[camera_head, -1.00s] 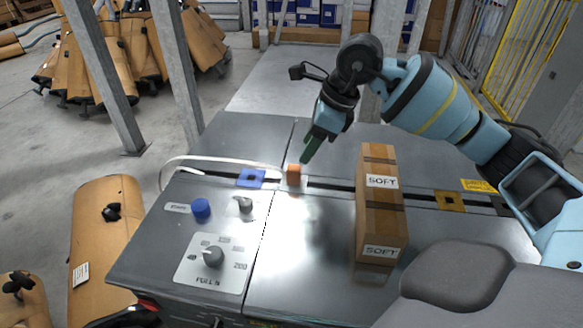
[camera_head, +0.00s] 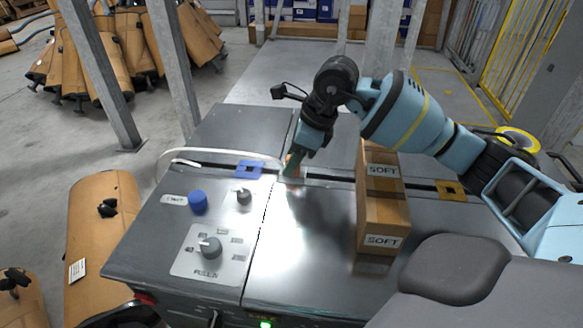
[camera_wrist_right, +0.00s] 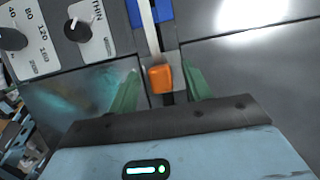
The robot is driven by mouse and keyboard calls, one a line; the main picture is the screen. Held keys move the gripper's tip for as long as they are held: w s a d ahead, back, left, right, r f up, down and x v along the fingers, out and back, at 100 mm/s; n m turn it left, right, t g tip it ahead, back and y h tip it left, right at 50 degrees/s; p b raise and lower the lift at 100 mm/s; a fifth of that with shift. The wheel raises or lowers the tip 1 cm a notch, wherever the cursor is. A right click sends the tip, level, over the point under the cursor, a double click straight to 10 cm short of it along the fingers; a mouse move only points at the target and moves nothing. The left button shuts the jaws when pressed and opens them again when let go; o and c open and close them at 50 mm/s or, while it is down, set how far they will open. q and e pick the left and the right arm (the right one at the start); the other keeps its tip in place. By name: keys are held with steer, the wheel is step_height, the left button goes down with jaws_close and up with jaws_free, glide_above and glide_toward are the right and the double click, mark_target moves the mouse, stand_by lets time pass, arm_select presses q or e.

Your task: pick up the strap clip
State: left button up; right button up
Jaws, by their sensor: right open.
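The strap clip (camera_wrist_right: 160,79) is a small orange block at the end of a white strap (camera_wrist_right: 149,28) in the right wrist view. In the head view only a bit of the orange clip (camera_head: 289,158) shows behind my fingers. My right gripper (camera_head: 291,172) is low over the table slot at the clip. In the right wrist view my right gripper (camera_wrist_right: 160,88) is open, with one green finger on each side of the clip and gaps between. I cannot tell whether the fingertips touch the table. My left gripper is not in view.
A tall cardboard box (camera_head: 383,205) stands on the metal table (camera_head: 300,265), right of my right gripper and below my forearm. A blue slot piece (camera_head: 249,167) lies left of the clip. Blue knob (camera_head: 198,201) and dials are at the table's left. The front middle is clear.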

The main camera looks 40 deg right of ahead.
steer(key=shift+w+f, duration=0.15)
steer(key=shift+f, duration=0.25)
steer(key=c, duration=0.9)
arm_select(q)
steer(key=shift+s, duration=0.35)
arm_select(e)
steer(key=shift+c, duration=0.6)
steer(key=shift+r, duration=0.15)
steer(key=shift+r, duration=0.45)
steer(key=r, duration=0.1)
steer(key=r+p, duration=0.1)
steer(key=shift+s+a+r, duration=0.35)
steer(key=s+a, duration=0.3)
steer(key=s+a+p, duration=0.1)
steer(key=s+a, duration=0.2)
steer(key=s, duration=0.1)
steer(key=s+a+r, duration=0.1)
steer(key=s+a, duration=0.2)
steer(key=shift+s+a+r+p, duration=0.1)
steer(key=shift+s+a+p, duration=0.05)
steer(key=shift+a+p, duration=0.15)
steer(key=shift+s+a, duration=0.3)
steer(key=shift+s, duration=0.15)
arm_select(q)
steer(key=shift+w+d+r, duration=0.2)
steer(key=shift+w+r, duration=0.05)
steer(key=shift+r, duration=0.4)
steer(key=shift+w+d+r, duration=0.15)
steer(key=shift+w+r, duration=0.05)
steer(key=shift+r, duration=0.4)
